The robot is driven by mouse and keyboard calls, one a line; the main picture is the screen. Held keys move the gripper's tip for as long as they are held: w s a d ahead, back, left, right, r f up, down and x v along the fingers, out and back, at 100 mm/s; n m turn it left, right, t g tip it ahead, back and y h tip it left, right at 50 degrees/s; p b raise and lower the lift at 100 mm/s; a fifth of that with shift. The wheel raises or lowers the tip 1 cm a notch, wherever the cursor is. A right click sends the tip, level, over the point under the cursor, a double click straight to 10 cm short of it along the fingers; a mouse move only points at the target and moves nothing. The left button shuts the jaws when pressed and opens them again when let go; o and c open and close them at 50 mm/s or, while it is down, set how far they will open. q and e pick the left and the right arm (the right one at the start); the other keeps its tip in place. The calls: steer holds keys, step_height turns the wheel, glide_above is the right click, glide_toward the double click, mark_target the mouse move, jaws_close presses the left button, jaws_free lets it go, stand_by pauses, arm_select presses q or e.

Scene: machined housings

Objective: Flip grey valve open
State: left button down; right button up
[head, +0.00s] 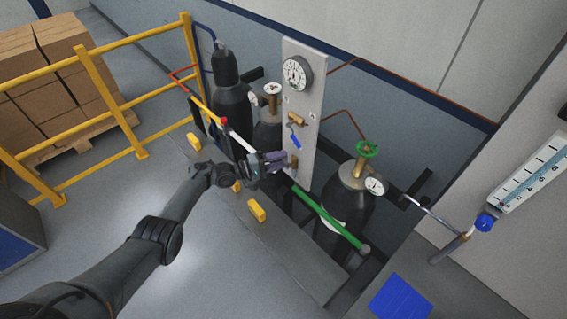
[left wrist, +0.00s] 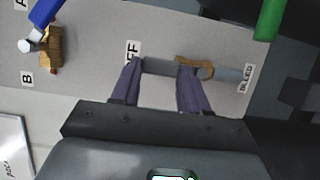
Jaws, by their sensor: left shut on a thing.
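The grey valve handle (left wrist: 160,67) lies across the panel in the left wrist view, beside its brass body (left wrist: 206,68). A partly covered "OFF" label (left wrist: 132,54) is at one end and a "BLEED" label (left wrist: 247,78) at the other. My left gripper (left wrist: 160,75) has its purple fingers on either side of the handle and is shut on it. In the head view, my left gripper (head: 279,160) is at the lower part of the upright grey panel (head: 313,100) and hides most of the valve. My right gripper is not in view.
A blue-handled valve (head: 294,140) sits just above on the panel, below a round gauge (head: 297,73). Dark cylinders (head: 232,105) stand behind. A green bar (head: 325,215) runs to the lower right. A yellow railing (head: 100,85) is at left.

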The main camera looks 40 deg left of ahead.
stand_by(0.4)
arm_select(q)
steer(key=c, duration=0.8)
jaws_free()
steer(key=shift+c, duration=0.2)
steer(key=shift+s+a, duration=0.1)
steer(key=shift+a, duration=0.05)
steer(key=p+v, duration=0.1)
steer(key=v, duration=0.9)
steer(key=shift+s+p, duration=0.25)
steer(key=shift+p, duration=0.1)
steer(key=shift+a, duration=0.15)
